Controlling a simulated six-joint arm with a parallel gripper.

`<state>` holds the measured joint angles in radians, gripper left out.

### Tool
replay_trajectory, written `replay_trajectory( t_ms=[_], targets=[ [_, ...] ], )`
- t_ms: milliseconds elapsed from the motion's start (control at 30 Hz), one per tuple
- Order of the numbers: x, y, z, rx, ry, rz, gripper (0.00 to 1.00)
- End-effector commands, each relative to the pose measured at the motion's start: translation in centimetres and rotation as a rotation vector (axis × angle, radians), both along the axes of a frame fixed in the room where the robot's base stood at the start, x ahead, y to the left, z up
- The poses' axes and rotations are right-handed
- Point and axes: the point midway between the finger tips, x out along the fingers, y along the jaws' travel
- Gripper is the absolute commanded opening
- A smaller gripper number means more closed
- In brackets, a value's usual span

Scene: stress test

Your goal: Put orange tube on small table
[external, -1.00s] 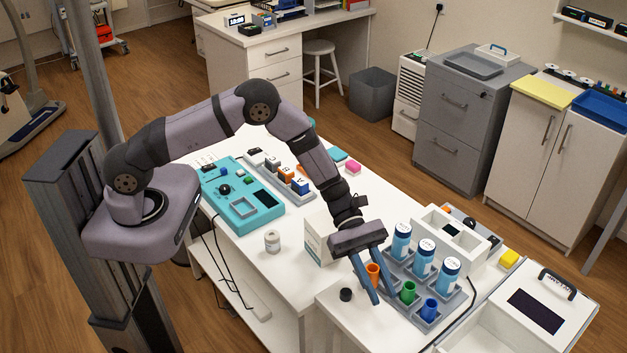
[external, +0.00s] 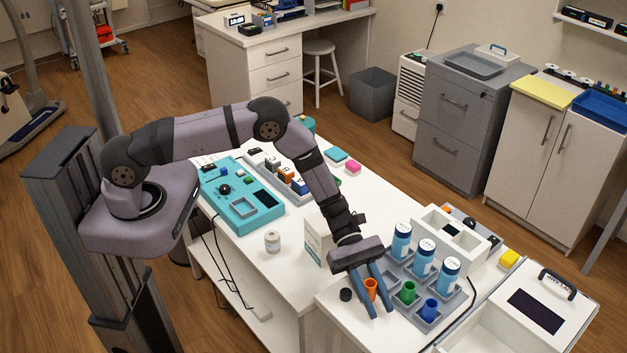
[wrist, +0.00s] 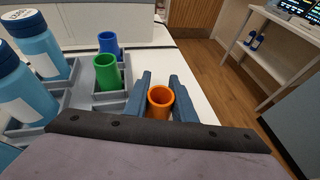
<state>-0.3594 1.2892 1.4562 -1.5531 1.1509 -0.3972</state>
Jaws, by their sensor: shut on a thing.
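The orange tube (external: 371,289) is upright and open at the top. My gripper (external: 381,313) points down and is shut on it, with one finger on each side. The wrist view shows the orange tube (wrist: 160,103) between the blue-grey fingers of my gripper (wrist: 160,80), beside the grey rack. The white table surface (external: 345,325) lies under and around the gripper. I cannot tell whether the tube's bottom touches it.
The grey rack (external: 398,273) just right of the gripper holds a green tube (external: 407,292), a blue tube (external: 430,309) and blue bottles (external: 423,259). A black cap (external: 346,295) lies left of the gripper. A white box (external: 318,238) stands behind. The front left surface is clear.

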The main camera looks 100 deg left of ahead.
Motion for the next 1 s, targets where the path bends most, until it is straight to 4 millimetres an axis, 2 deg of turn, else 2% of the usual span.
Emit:
replay_trajectory(
  t_ms=[267,300,367,800,1000],
  targets=[
    [0.0,0.0,-0.4,0.000,0.000,0.000,0.00],
    [0.0,0.0,-0.3,0.000,0.000,0.000,0.31],
    [0.0,0.0,-0.2,0.000,0.000,0.000,0.42],
    [0.0,0.0,0.3,0.000,0.000,0.000,0.42],
    [-1.0,2.2,0.8,0.000,-0.002,0.005,0.42]
  ],
)
